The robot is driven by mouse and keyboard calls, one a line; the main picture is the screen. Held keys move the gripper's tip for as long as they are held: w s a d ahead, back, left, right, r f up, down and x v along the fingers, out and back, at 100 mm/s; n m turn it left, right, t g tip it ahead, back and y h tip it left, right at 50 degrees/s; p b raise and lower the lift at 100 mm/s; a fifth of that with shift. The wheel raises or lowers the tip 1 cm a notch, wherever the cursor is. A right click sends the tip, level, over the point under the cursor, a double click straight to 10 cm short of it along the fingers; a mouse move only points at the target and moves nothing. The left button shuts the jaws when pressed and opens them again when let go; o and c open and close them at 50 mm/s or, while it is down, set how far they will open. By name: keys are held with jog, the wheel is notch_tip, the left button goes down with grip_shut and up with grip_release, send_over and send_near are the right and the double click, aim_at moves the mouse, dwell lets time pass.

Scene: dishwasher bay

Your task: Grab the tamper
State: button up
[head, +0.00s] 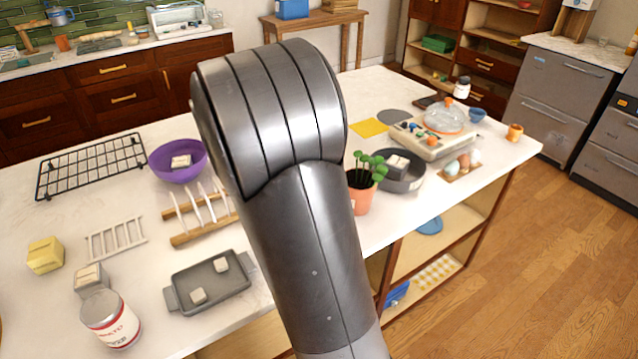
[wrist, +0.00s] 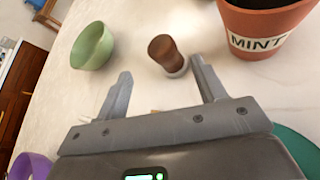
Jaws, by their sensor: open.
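The tamper (wrist: 163,50) has a brown handle and a grey metal base. In the wrist view it stands on the pale counter just beyond my gripper (wrist: 161,68), nearer the right fingertip. My gripper is open, with its two grey fingers apart and nothing held between them. The tamper's base comes close to the right finger; I cannot tell whether they touch. In the head view my arm covers the middle of the counter, and neither the tamper nor the gripper shows.
A terracotta pot (wrist: 262,28) labelled MINT stands right of the tamper, and a green bowl (wrist: 92,46) stands left. A purple bowl (head: 178,172), a dish rack (head: 196,237) and a grey tray (head: 228,285) lie left of my arm. Bare counter surrounds the tamper.

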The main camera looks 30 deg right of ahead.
jog(key=x, duration=1)
jog(key=shift+s+a+f, duration=0.1)
jog(key=shift+s+f, duration=0.1)
jog(key=shift+f, duration=0.05)
jog(key=shift+c, duration=0.4)
jog(key=c, duration=1.2)
jog(key=shift+c, duration=0.4)
jog(key=shift+r, duration=0.1)
